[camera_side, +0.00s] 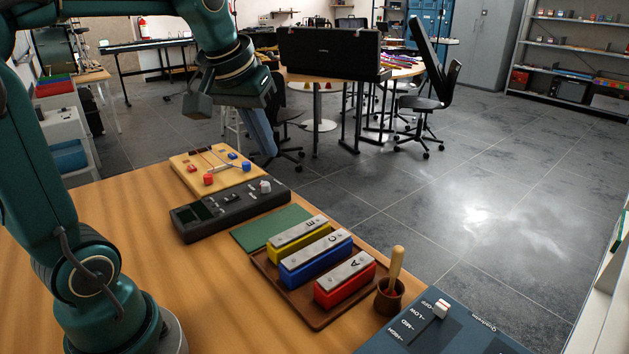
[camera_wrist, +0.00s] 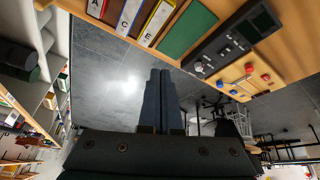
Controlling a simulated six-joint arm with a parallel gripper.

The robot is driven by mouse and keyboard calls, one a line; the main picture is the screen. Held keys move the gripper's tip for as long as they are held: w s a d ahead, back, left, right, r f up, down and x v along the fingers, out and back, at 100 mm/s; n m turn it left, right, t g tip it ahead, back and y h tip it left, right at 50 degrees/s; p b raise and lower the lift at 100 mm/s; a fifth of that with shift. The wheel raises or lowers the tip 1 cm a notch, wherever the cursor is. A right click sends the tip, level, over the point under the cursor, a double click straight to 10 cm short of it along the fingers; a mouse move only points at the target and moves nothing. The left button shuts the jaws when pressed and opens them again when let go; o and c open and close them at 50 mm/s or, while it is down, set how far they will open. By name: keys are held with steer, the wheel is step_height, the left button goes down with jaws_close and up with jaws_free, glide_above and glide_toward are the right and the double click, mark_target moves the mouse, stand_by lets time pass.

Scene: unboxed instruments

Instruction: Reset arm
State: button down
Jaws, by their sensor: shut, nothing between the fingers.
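My gripper (camera_side: 268,150) hangs in the air at the far end of the wooden table (camera_side: 130,235), above and beyond the wooden board with red and blue knobs. Its blue-grey fingers point downward and are shut with nothing between them. In the wrist view the shut gripper (camera_wrist: 160,74) shows at the centre, against the grey floor. It is apart from all the instruments on the table.
The knob board (camera_side: 190,176), black device (camera_side: 190,232), green mat (camera_side: 258,238), tray (camera_side: 317,326) with yellow, blue and red chime bars, mallet cup (camera_side: 389,300) and blue slider panel (camera_side: 470,335) line the table's right edge. The near-left tabletop is bare.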

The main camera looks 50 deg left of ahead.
steer(key=s+d+f+m+h, duration=0.1)
steer(key=s+d+f+m, duration=0.1)
steer(key=s+d+f, duration=0.1)
steer(key=s+d+f+m+t, duration=0.1)
steer(key=s+d+f+m, duration=0.2)
steer(key=s+d, duration=0.3)
steer(key=shift+s+d+f+h, duration=0.3)
steer(key=shift+s+h, duration=0.1)
steer(key=shift+s, duration=0.85)
